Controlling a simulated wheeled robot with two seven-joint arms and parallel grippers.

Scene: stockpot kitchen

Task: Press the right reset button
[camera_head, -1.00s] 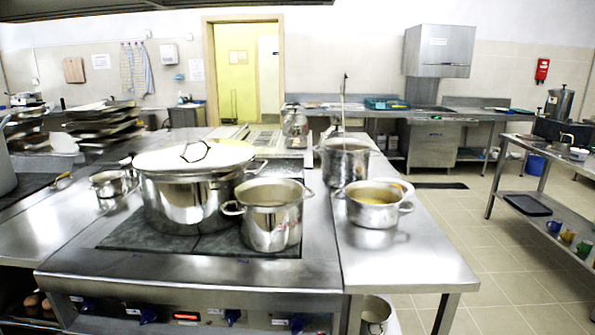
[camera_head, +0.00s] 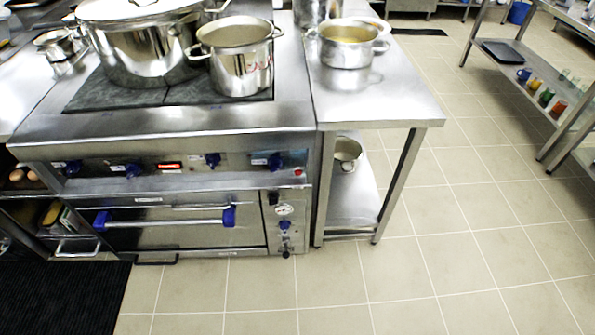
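The steel stove (camera_head: 140,225) stands at the left, with its control panel facing me. A small red dot (camera_head: 298,172) shows at the panel's right end, below and right of the rightmost blue knob (camera_head: 268,162); it may be a reset button, but it is too small to tell. A narrow plate (camera_head: 284,222) right of the oven door carries a dark switch, a label and a blue knob. A small dark round part (camera_head: 285,255) sits at its bottom. Neither of my grippers is in view.
A large lidded stockpot (camera_head: 145,50) and an open pot (camera_head: 240,65) stand on the stove. A steel side table (camera_head: 375,105) with a pot (camera_head: 347,50) adjoins on the right. A black mat (camera_head: 60,298) lies at lower left. The tiled floor (camera_head: 430,270) in front is clear.

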